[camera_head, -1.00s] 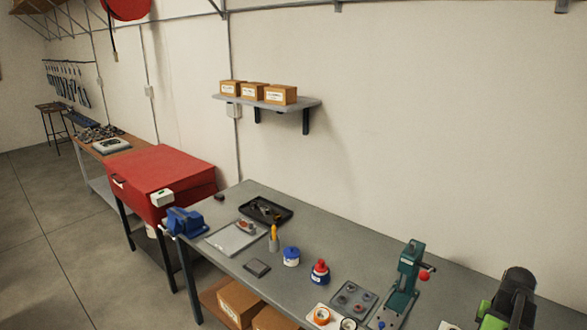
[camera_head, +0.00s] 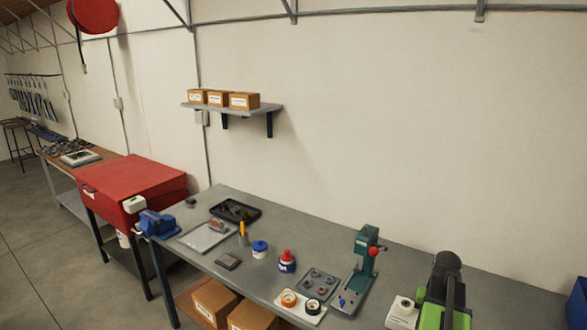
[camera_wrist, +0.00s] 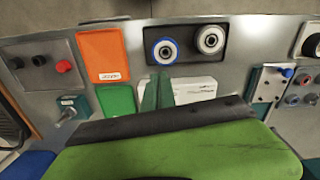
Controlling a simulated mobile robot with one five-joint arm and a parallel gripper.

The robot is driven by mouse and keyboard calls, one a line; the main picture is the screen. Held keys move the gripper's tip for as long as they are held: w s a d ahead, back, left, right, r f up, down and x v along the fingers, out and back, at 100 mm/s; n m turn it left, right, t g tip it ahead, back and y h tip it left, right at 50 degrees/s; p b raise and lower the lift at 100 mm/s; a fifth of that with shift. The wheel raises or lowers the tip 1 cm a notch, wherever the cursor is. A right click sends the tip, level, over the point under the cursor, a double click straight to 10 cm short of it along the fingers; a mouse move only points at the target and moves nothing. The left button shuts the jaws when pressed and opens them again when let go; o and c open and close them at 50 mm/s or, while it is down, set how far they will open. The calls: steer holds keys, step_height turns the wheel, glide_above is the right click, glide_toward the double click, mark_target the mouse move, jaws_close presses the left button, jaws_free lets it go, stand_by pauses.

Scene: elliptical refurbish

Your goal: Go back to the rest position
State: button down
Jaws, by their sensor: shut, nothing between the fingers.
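The task names no object apart from my gripper. In the wrist view, my gripper (camera_wrist: 158,92) shows as narrow dark green fingers close together, with nothing held between them. A wide green surface with a black edge fills the bottom of that view and hides what lies below it. The fingers appear in front of a white item (camera_wrist: 196,90) on a grey surface; I cannot tell whether they touch it. In the head view I cannot make out the fingertips.
A grey workbench (camera_head: 200,262) carries a blue vise (camera_head: 157,224), a black tray (camera_head: 254,216) and a green press (camera_head: 366,250). A shelf (camera_head: 273,108) with boxes is on the wall. The wrist view shows an orange panel (camera_wrist: 102,52) and a dark holder (camera_wrist: 185,60) with two round pieces.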

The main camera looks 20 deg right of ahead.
steer(key=w+a, duration=0.2)
steer(key=a, duration=0.1)
steer(key=w+a+f+n, duration=0.1)
steer(key=w+a, duration=0.2)
steer(key=w+a+n+b, duration=0.1)
steer(key=w+a, duration=0.2)
steer(key=shift+w+a+f, duration=0.15)
steer(key=shift+a+f, duration=0.05)
steer(key=shift+f, duration=0.1)
steer(key=w+a+f+n+b, duration=0.1)
steer(key=w+a+n, duration=0.2)
steer(key=a, duration=1.4)
steer(key=w+a+f+n+b, duration=0.2)
steer(key=w+a+n, duration=0.1)
steer(key=a, duration=1.5)
steer(key=shift+n, duration=0.5)
